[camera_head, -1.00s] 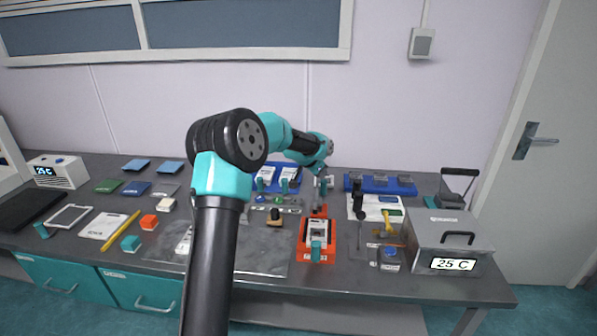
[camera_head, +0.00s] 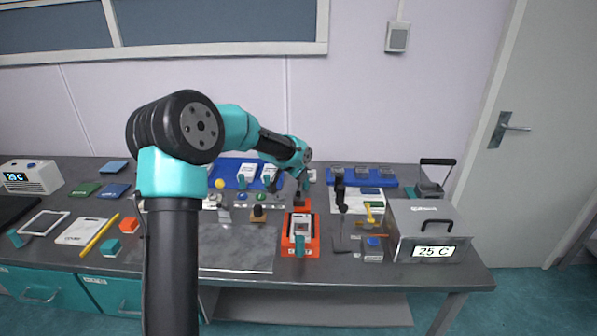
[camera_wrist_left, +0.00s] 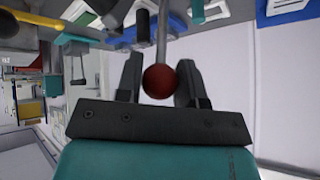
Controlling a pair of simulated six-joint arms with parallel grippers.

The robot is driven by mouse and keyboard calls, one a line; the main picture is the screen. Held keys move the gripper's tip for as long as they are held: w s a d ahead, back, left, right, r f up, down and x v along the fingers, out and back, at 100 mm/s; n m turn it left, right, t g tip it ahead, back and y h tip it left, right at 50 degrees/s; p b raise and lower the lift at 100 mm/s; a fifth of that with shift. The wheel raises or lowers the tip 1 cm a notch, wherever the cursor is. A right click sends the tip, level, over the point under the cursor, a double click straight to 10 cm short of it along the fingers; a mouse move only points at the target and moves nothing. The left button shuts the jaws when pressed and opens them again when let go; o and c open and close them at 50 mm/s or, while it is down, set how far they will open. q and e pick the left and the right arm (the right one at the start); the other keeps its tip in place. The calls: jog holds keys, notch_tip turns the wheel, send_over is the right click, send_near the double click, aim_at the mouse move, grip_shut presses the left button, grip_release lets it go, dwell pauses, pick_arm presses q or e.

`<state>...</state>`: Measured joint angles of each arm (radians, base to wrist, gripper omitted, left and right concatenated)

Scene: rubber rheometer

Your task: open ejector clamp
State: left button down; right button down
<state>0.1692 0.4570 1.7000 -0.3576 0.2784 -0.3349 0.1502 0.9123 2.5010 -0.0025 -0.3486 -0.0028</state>
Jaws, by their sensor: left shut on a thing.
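An orange fixture with a pale block and teal front part (camera_head: 300,237) stands on the bench right of the grey mat; it looks like the ejector clamp. My left gripper (camera_head: 303,182) is at its back end, small and partly hidden by my wrist. In the left wrist view, a red ball knob (camera_wrist_left: 160,81) on a thin metal rod sits between the two dark fingers of my left gripper (camera_wrist_left: 160,72), which is shut on it. The knob cannot be made out in the head view. My right gripper is not in view.
A grey metal box with a "25 C" display (camera_head: 427,232) stands at the right. A blue tray (camera_head: 233,168) and blue rack (camera_head: 362,180) lie at the back. A dark stand (camera_head: 340,200) is close right of the fixture. The grey mat (camera_head: 240,250) is clear.

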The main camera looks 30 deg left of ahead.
pick_arm(q)
jog(key=shift+s+d+f, duration=0.15)
jog(key=shift+f, duration=0.05)
jog(key=c, duration=0.7)
grip_release()
jog(key=shift+r, duration=0.1)
jog(key=shift+c, duration=0.2)
jog(key=shift+r, duration=0.1)
jog(key=v, duration=1.7)
jog(key=shift+r, duration=0.15)
